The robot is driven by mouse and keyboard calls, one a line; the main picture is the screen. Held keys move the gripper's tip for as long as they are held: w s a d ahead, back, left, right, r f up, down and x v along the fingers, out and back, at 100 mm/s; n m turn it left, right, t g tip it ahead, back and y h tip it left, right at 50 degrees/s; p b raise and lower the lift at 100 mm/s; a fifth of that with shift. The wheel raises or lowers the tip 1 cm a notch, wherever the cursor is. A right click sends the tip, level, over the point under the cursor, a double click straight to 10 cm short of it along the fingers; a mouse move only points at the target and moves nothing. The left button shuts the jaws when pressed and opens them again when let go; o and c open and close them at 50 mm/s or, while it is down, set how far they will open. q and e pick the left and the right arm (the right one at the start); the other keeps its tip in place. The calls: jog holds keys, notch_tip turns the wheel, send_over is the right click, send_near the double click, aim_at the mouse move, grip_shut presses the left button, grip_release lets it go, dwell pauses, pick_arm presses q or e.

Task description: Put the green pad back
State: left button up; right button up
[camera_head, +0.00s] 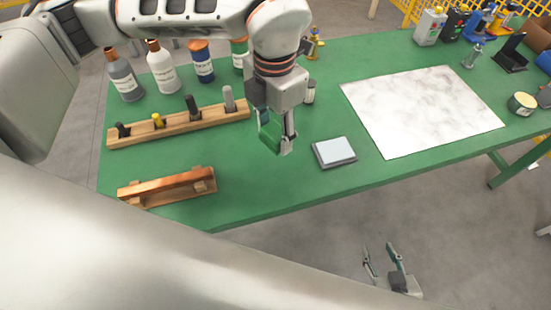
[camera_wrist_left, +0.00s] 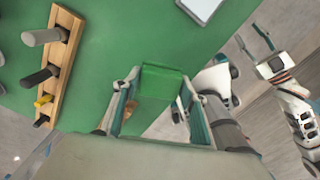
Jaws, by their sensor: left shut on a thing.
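The green pad (camera_head: 269,136) is a small green block between the fingers of my left gripper (camera_head: 277,146). The gripper is shut on it and holds it above the green table, left of the grey square block. In the left wrist view the pad (camera_wrist_left: 161,82) shows between the two fingertips (camera_wrist_left: 160,92). Its lower part is hard to make out there. My right gripper (camera_head: 378,248) is open and empty, low over the floor in front of the table. It also shows in the left wrist view (camera_wrist_left: 256,42).
A wooden rack (camera_head: 180,126) with several pegs and a wooden holder with a copper-coloured bar (camera_head: 168,186) are at left. Bottles (camera_head: 163,72) stand behind. The light-topped grey block (camera_head: 334,152) and a marbled white sheet (camera_head: 420,108) lie right. Bare table lies between holder and block.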

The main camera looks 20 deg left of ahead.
aim_at(275, 168)
pick_arm(q)
notch_tip(275, 168, down, 11)
jog(key=shift+r, duration=0.1)
dwell(0.4)
jog(key=shift+f, duration=0.25)
jog(key=o, duration=1.1)
jog(key=shift+c, duration=0.2)
jog(key=shift+r, duration=0.1)
notch_tip(275, 168, up, 11)
jog(key=shift+w+r, duration=0.1)
jog(key=shift+r, duration=0.55)
